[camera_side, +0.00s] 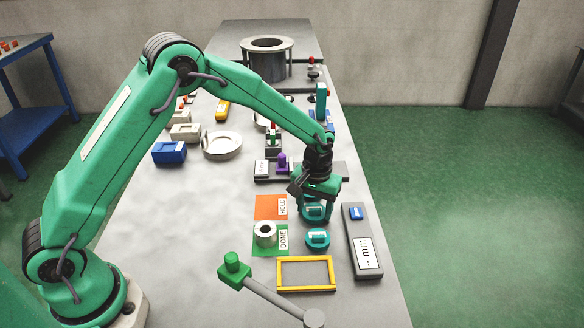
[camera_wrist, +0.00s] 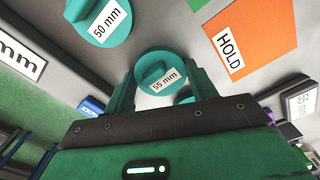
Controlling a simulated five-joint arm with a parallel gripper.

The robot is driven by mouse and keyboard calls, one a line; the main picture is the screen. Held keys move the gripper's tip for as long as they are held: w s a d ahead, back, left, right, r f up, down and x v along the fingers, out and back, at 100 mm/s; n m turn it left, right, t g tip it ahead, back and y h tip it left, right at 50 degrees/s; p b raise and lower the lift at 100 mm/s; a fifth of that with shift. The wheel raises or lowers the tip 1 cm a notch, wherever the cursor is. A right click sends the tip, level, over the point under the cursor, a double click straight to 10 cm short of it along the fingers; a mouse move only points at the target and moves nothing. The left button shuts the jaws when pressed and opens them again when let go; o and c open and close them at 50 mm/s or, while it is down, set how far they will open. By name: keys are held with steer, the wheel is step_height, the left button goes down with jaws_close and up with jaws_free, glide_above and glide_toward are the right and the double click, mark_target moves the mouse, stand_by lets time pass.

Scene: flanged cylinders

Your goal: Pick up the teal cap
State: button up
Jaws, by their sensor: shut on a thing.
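A teal cap labelled 55 mm (camera_wrist: 160,72) sits between the two fingers of my gripper (camera_wrist: 163,84) in the wrist view, and the fingers are shut on it. In the side view my gripper (camera_side: 315,198) is low over the table, right of the orange pad, with the held cap (camera_side: 313,212) under it. I cannot tell whether the cap touches the table. A second teal cap, labelled 50 mm (camera_side: 317,238), lies just nearer the camera; it also shows in the wrist view (camera_wrist: 99,21). Another teal piece (camera_wrist: 185,97) is mostly hidden behind my gripper.
Left of my gripper are an orange HOLD pad (camera_side: 268,207) and a green DONE pad (camera_side: 283,240) bearing a white flanged cylinder (camera_side: 265,235). A grey gauge (camera_side: 362,240) lies close on the right. A yellow frame (camera_side: 305,288) and green-knobbed lever (camera_side: 235,268) are in front.

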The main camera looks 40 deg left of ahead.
steer(key=shift+r, duration=0.8)
step_height(320, 180, up, 2)
steer(key=shift+r, duration=0.2)
steer(key=s+d+r, duration=0.7)
steer(key=s+d, duration=0.1)
steer(key=shift+d, duration=0.2)
steer(key=shift+w, duration=0.1)
steer(key=w+a+n, duration=0.1)
steer(key=w+a, duration=0.5)
steer(key=w, duration=0.1)
steer(key=w+a+n, duration=0.2)
steer(key=w+a, duration=0.4)
steer(key=w+a+n, duration=0.2)
steer(key=w+a, duration=0.4)
steer(key=w, duration=0.1)
steer(key=shift+w+a+f, duration=0.25)
steer(key=shift+w+f, duration=0.05)
steer(key=shift+f, duration=0.05)
steer(key=shift+w+a+f+n, duration=0.1)
steer(key=shift+w+a+n, duration=0.25)
steer(key=shift+a, duration=0.35)
